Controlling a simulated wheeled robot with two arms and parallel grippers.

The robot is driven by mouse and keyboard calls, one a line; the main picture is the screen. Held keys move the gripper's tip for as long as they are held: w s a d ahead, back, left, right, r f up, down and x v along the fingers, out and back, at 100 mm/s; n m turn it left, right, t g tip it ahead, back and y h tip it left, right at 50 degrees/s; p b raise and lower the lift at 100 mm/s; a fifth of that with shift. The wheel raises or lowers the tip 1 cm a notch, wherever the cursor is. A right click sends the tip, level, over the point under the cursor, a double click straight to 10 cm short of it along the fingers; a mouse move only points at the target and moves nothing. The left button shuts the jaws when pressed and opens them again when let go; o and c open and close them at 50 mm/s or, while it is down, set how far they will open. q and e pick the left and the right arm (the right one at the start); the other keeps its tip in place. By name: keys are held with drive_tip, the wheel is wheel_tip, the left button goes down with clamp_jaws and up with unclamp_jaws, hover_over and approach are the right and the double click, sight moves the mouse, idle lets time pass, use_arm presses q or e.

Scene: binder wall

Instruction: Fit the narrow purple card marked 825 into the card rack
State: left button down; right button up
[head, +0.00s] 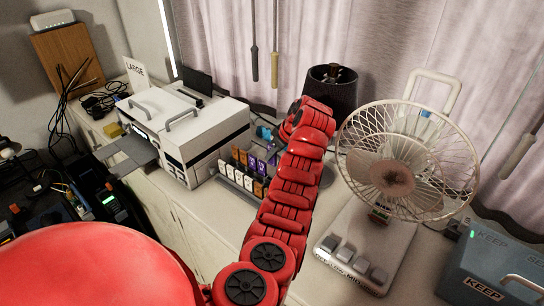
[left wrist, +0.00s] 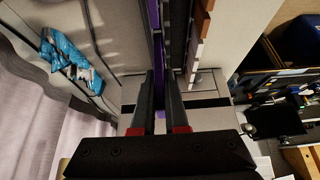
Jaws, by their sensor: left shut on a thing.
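The card rack (head: 228,184) stands on the counter in front of the white machine and holds white, orange-brown and purple cards in rows. My left arm reaches over its right side and hides part of it, along with the fingertips, in the head view. In the left wrist view, my left gripper (left wrist: 159,84) is shut on a narrow purple card (left wrist: 161,101), seen edge-on between the two dark fingers. More card edges (left wrist: 196,50) stand close to the right of the fingers. The marking 825 cannot be read, and I cannot tell whether the held card touches the rack.
A white machine (head: 190,123) stands behind and left of the rack. A desk fan (head: 395,175) stands to the right, with a dark bin (head: 332,90) behind. A crumpled blue packet (left wrist: 68,58) lies near the gripper. A KEEP box (head: 490,275) is at lower right.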

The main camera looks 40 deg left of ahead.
sight(274, 165)
use_arm(q)
drive_tip(key=shift+f+b, duration=2.05)
drive_tip(key=shift+f, duration=0.9)
drive_tip(key=shift+b, duration=0.55)
drive_tip(key=shift+b, duration=0.5)
drive_tip(key=shift+b, duration=0.45)
